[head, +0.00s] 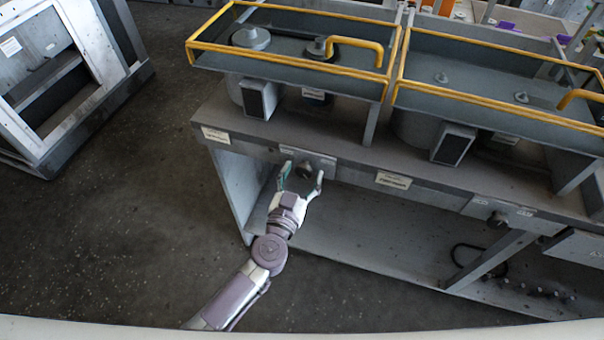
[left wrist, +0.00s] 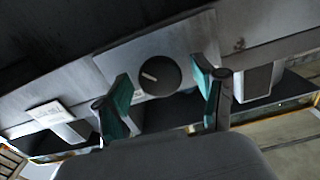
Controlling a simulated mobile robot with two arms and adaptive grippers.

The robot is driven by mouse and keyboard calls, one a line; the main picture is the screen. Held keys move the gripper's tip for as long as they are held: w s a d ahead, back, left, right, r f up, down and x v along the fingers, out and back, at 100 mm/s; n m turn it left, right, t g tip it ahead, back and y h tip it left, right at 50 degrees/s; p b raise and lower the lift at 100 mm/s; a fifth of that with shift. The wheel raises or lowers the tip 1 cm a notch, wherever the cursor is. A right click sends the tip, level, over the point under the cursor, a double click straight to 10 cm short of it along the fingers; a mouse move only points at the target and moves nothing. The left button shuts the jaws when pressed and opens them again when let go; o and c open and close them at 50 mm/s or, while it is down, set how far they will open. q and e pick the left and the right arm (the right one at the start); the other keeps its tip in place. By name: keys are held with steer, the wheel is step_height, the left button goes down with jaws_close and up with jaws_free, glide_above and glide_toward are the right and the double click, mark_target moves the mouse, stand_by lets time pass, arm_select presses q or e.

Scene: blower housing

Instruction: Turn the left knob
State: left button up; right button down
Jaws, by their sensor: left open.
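The left knob (head: 304,170) is a dark round knob on a grey plate on the front edge of the bench. It also shows in the left wrist view (left wrist: 160,76), with a pale pointer mark tilted on its face. My left gripper (head: 301,175) is open at the knob, with one finger on each side. In the left wrist view the teal-padded fingers of my left gripper (left wrist: 164,98) stand apart with the knob between and beyond them; no finger visibly touches it. A second knob (head: 497,219) sits on a plate farther right. My right gripper is not in view.
The grey bench (head: 350,140) carries blower housings with yellow rails (head: 300,61) above the knobs. Under it is an open space with a shelf and a black hose (head: 480,262). A metal frame (head: 75,75) stands at the left. The floor (head: 120,220) between is clear.

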arm_select(q)
steer(key=c, duration=1.1)
steer(key=shift+c, duration=0.2)
steer(key=shift+n, duration=0.3)
